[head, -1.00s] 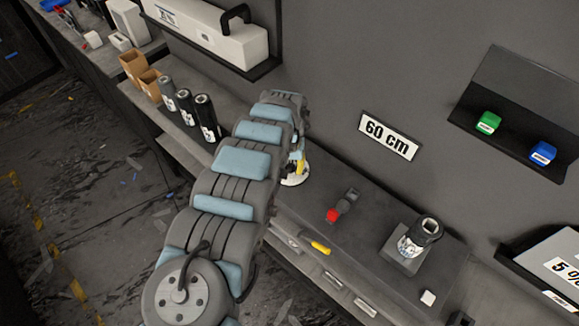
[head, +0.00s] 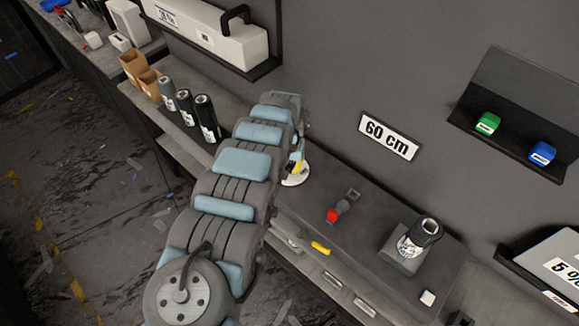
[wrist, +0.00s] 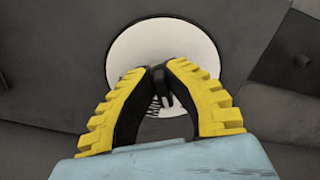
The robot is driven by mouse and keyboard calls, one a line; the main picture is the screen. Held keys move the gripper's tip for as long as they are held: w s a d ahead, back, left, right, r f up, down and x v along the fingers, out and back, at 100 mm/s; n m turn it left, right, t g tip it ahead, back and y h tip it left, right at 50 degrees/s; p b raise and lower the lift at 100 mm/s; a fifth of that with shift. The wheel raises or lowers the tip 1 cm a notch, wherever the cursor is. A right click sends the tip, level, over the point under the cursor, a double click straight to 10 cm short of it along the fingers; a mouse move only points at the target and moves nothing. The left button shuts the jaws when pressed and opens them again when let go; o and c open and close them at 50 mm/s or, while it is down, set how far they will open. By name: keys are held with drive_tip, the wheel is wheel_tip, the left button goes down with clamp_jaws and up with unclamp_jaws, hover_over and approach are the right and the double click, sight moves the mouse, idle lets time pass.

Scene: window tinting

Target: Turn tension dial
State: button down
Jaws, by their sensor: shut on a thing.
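The dial is a round white plate (wrist: 168,38) with a dark knob (wrist: 160,88) at its middle, in the wrist view. Only the white edge of the plate (head: 297,178) shows in the head view, beside the end of my arm. My gripper (wrist: 161,71) has yellow ribbed fingers with dark inner pads. Its fingertips meet around the dark knob, shut on it. The fingers hide most of the knob and the lower part of the plate. In the head view my wrist hides most of the gripper (head: 299,160).
On the bench right of my gripper are a red-tipped grey tool (head: 341,208), a yellow-handled tool (head: 320,248) and a dark roll in a holder (head: 420,236). Dark rolls (head: 187,107) stand left of my arm. A long white case (head: 215,32) sits on a wall shelf.

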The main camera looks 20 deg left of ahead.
drive_tip(key=shift+a+m+p, duration=0.15)
drive_tip(key=shift+m+p, duration=0.2)
drive_tip(key=shift+m, duration=1.05)
drive_tip(key=shift+a+m+p, duration=0.1)
drive_tip(key=shift+m+p, duration=0.25)
drive_tip(key=shift+m, duration=1.05)
drive_tip(key=c, duration=1.1)
unclamp_jaws()
drive_tip(key=shift+w, duration=0.1)
drive_tip(key=shift+r, duration=0.15)
wheel_tip(320, 180, up, 2)
drive_tip(key=shift+a+r, duration=0.1)
drive_tip(key=shift+r, duration=4.75)
